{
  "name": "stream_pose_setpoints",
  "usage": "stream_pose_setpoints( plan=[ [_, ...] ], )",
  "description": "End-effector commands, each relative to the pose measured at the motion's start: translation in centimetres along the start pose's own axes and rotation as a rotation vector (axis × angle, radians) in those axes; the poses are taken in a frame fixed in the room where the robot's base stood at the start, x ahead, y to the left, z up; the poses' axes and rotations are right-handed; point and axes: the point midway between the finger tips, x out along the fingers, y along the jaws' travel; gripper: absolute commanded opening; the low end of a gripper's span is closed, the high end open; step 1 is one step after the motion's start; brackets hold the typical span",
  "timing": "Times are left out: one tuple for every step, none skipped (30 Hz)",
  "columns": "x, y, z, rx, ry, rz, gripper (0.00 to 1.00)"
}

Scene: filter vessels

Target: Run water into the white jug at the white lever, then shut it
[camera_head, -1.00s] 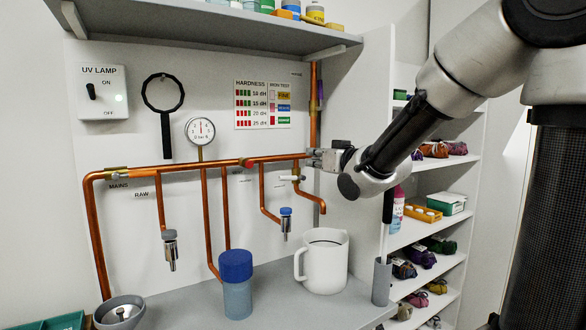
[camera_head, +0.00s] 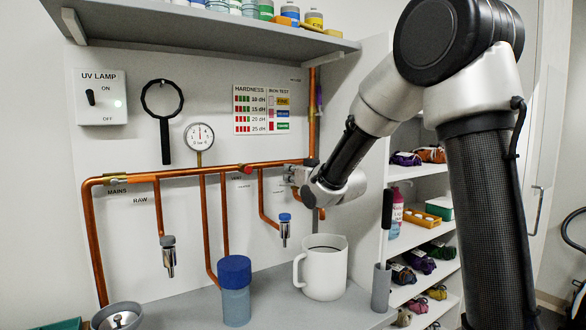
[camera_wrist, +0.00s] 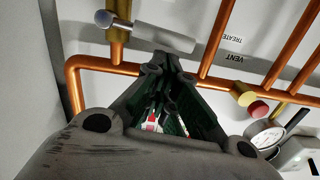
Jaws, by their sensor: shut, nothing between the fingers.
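The white jug (camera_head: 325,275) stands upright on the grey counter, handle to the left; its inside is too dark to tell the water level. The copper spout (camera_head: 321,213) ends above it, and no stream shows. My gripper (camera_head: 292,176) is at the pipe above the jug and hides the white lever in the head view. In the wrist view the white lever (camera_wrist: 155,36) lies roughly crosswise to its pipe and brass valve. My gripper (camera_wrist: 164,66) is shut and empty, its tips close beside the lever; I cannot tell whether they touch.
A blue-lidded vessel (camera_head: 235,290) stands left of the jug, and a grey holder (camera_head: 381,287) with a black-handled tool stands right. A blue-capped tap (camera_head: 284,228) hangs left of the spout. A red knob (camera_wrist: 258,109) and gauge (camera_wrist: 265,135) are near my gripper.

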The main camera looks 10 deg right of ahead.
Motion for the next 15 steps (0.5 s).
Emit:
stream_pose_setpoints(
  plan=[
    [0.0, 0.0, 0.1, 0.000, 0.000, 0.000, 0.00],
    [0.0, 0.0, 0.1, 0.000, 0.000, 0.000, 0.00],
    [0.0, 0.0, 0.1, 0.000, 0.000, 0.000, 0.00],
    [0.0, 0.0, 0.1, 0.000, 0.000, 0.000, 0.00],
    [0.0, 0.0, 0.1, 0.000, 0.000, 0.000, 0.00],
    [0.0, 0.0, 0.1, 0.000, 0.000, 0.000, 0.00],
    [0.0, 0.0, 0.1, 0.000, -0.001, 0.000, 0.00],
    [0.0, 0.0, 0.1, 0.000, -0.001, 0.000, 0.00],
    [0.0, 0.0, 0.1, 0.000, -0.001, 0.000, 0.00],
    [0.0, -0.1, 0.3, 0.000, -0.002, 0.000, 0.00],
    [0.1, -0.1, 0.6, 0.000, -0.003, -0.001, 0.00],
    [0.1, -0.2, 1.0, 0.000, -0.004, -0.001, 0.00],
    [0.2, -0.3, 1.3, 0.000, -0.004, -0.001, 0.00],
    [0.2, -0.3, 1.6, 0.000, -0.004, -0.002, 0.00],
    [0.3, -0.4, 1.9, 0.001, -0.004, -0.001, 0.00]
  ],
)
